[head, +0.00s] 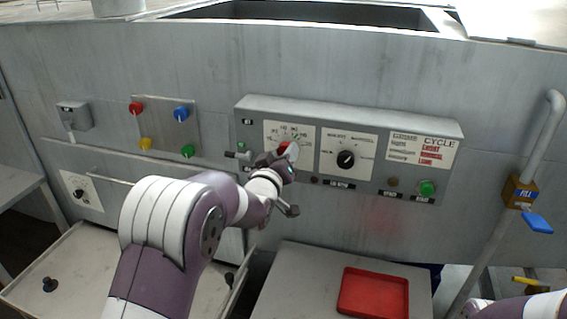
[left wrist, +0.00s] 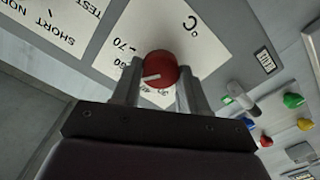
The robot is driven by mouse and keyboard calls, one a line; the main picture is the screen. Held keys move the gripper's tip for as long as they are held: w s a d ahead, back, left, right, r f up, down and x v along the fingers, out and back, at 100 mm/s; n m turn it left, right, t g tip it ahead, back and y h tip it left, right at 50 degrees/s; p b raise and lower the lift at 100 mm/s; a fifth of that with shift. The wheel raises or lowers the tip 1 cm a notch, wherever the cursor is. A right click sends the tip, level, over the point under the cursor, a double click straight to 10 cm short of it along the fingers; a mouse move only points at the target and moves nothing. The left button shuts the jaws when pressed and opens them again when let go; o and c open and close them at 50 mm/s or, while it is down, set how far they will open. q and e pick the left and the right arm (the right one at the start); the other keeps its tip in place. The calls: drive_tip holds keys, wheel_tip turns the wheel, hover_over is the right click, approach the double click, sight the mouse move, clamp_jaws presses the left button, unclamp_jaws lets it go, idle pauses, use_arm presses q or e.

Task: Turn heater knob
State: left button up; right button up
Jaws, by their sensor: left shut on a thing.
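The red heater knob (left wrist: 160,69) has a white pointer line and sits on a white dial plate (left wrist: 208,40) marked °C. In the left wrist view the fingers of my left gripper (left wrist: 158,82) stand on either side of the knob and are shut on it. In the head view my left gripper (head: 287,158) reaches the panel from the lower left and covers part of the dial. The red knob (head: 287,149) shows there only partly.
Right of the dial is a black selector knob (head: 346,159). A green button (head: 427,188) is at the panel's right end. A small lever (head: 238,155) is at its left. A red tray (head: 373,292) lies below. A pipe with a blue-handled valve (head: 537,222) stands at right.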

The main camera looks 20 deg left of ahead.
use_arm(q)
drive_tip(key=shift+n+b, duration=0.3)
drive_tip(key=shift+n, duration=0.2)
drive_tip(key=o, duration=1.1)
drive_tip(key=shift+s+r, duration=0.1)
drive_tip(key=shift+c, duration=0.2)
drive_tip(key=shift+a, duration=0.1)
drive_tip(key=s+b, duration=0.3)
drive_tip(key=s, duration=0.9)
drive_tip(key=shift+s+a+b, duration=0.2)
drive_tip(key=shift+s+b, duration=0.15)
drive_tip(key=shift+s, duration=0.05)
